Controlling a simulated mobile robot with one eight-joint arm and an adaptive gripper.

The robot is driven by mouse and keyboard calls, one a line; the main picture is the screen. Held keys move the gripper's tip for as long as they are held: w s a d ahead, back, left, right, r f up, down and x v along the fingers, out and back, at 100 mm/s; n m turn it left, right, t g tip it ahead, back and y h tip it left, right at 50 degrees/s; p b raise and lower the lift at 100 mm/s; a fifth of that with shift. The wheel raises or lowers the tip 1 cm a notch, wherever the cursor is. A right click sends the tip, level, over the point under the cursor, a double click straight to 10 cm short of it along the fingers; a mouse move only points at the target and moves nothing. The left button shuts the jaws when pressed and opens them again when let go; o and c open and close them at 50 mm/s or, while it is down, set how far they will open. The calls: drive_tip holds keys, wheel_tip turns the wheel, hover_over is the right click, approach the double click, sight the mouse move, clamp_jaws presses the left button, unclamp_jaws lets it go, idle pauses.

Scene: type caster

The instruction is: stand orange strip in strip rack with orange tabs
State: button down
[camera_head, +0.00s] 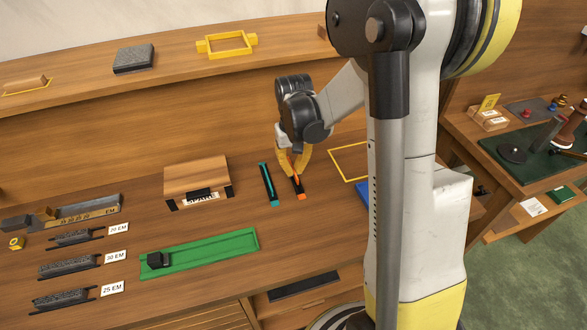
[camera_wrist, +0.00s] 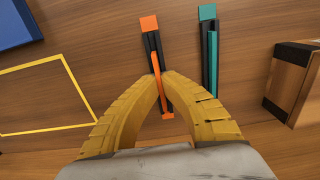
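The strip rack with orange tabs (camera_head: 300,191) is a narrow black rack on the bench. In the wrist view its far orange tab (camera_wrist: 149,23) is clear of my fingers. The thin orange strip (camera_wrist: 157,68) runs lengthwise along the rack, and it also shows in the head view (camera_head: 292,170). My gripper (camera_wrist: 163,74) points down at the rack, its yellow fingertips closed on the two sides of the strip. It also shows in the head view (camera_head: 291,169). I cannot tell whether the strip rests fully in the rack; the fingers hide part of both.
A similar rack with teal tabs (camera_head: 268,184) stands close beside. A wooden box labelled SPARE (camera_head: 197,180) and a green tray (camera_head: 215,250) lie to the left. A yellow outlined square (camera_head: 349,161) and a blue object (camera_wrist: 15,22) are on the other side.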

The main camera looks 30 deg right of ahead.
drive_tip(key=shift+f+b, duration=0.35)
drive_tip(key=shift+f, duration=0.15)
idle(0.3)
drive_tip(key=c, duration=1.5)
unclamp_jaws()
drive_tip(key=shift+c, duration=0.2)
drive_tip(key=shift+r, duration=0.15)
drive_tip(key=shift+r+p, duration=1.75)
drive_tip(key=shift+r, duration=0.65)
